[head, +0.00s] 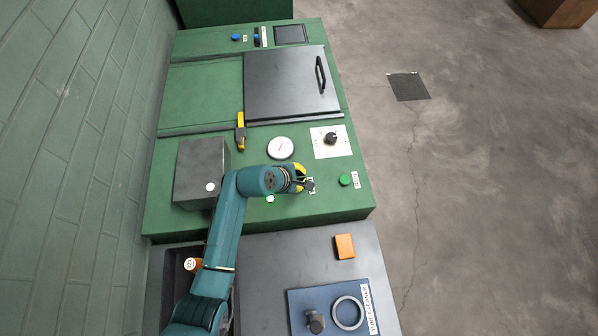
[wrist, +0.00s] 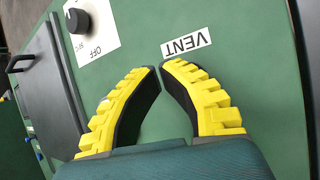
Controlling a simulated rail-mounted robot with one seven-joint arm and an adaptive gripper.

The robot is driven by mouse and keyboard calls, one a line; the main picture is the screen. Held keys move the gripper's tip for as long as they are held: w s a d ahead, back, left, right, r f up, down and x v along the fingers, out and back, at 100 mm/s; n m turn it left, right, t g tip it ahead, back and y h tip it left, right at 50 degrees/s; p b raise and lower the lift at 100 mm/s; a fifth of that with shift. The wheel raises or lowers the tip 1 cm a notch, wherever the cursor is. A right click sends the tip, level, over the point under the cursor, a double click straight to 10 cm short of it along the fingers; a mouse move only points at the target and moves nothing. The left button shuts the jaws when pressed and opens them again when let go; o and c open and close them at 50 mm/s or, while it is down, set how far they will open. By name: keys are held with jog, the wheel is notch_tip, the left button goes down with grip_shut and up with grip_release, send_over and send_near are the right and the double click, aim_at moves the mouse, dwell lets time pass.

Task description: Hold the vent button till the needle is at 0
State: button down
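The VENT label (wrist: 188,43) lies flat on the green panel, just ahead of my fingertips in the wrist view. No button shows beside it there; one under the fingers would be hidden. In the head view my gripper (head: 306,185) is low over the panel and partly covers this label. In the wrist view my gripper (wrist: 160,68) has its yellow-and-black fingers drawn together, tips almost meeting, with nothing seen between them. I cannot tell whether the tips touch the panel. The round white gauge (head: 280,148) has a reddish needle, too small to read.
A green button (head: 345,180) sits right of my gripper. A black knob (head: 331,138) is on a white plate behind it. A grey box (head: 200,172) stands left. An orange block (head: 344,246) and blue tray (head: 296,318) are on the front bench.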

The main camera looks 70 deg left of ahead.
notch_tip(320, 180, up, 5)
jog(key=p, duration=0.5)
jog(key=shift+r+p, duration=0.1)
jog(key=shift+p, duration=0.3)
